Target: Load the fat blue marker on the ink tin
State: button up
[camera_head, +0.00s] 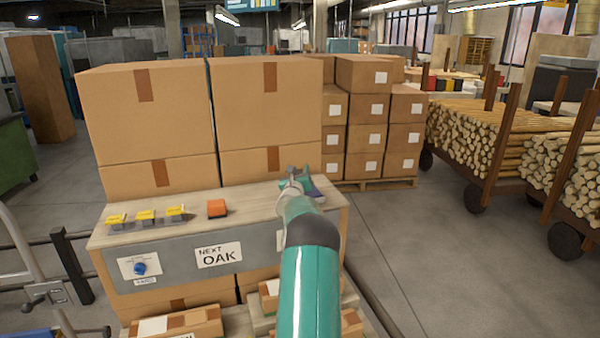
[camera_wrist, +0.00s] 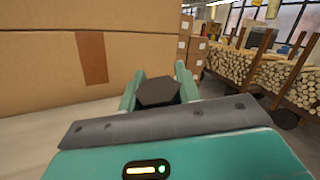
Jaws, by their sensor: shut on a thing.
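My gripper (camera_head: 297,178) is over the right end of the bench top, small in the head view and partly hidden by my arm. In the wrist view, its teal fingers (camera_wrist: 158,84) are shut on a dark six-sided thing (camera_wrist: 157,93), seen end on; its colour does not read clearly as blue. A dark blue patch (camera_head: 316,191) shows right beside the gripper in the head view, and I cannot tell what it is. I cannot make out for sure which thing is the ink tin.
The bench (camera_head: 262,203) has several yellow-topped pieces (camera_head: 146,216) at left and a blue knob (camera_head: 139,268) on its front panel, by a "NEXT OAK" sign (camera_head: 219,255). Large cartons (camera_head: 263,105) stand close behind. Log carts (camera_head: 475,140) are at right; floor between is clear.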

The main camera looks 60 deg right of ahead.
jog(key=shift+f, duration=0.7)
dwell(1.0)
jog(key=shift+r, duration=0.1)
jog(key=shift+r, duration=3.55)
jog(key=shift+f, duration=0.1)
